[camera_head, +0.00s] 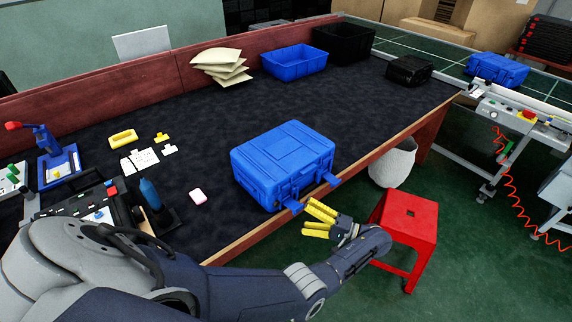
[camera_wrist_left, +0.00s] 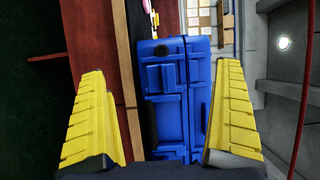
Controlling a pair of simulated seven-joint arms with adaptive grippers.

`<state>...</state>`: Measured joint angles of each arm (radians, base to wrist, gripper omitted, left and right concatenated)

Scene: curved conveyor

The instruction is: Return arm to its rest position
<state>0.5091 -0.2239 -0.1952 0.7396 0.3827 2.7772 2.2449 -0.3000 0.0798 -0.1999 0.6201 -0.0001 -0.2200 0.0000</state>
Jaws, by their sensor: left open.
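My left gripper (camera_head: 320,218) is in front of the table's front edge, near the blue case. Its yellow fingers are spread apart with nothing between them in the left wrist view (camera_wrist_left: 160,125). The blue case (camera_head: 282,162) lies closed on the dark table top near the front edge, with its latches overhanging toward the gripper. It also shows in the left wrist view (camera_wrist_left: 172,95), beyond the open fingers. Whether the fingers touch the case cannot be told. My right gripper is not in view.
A red stool (camera_head: 405,222) and a white bin (camera_head: 394,164) stand on the floor right of my gripper. A blue tray (camera_head: 294,63), a black case (camera_head: 408,70) and stacked pouches (camera_head: 220,66) sit farther back. The table's middle is clear.

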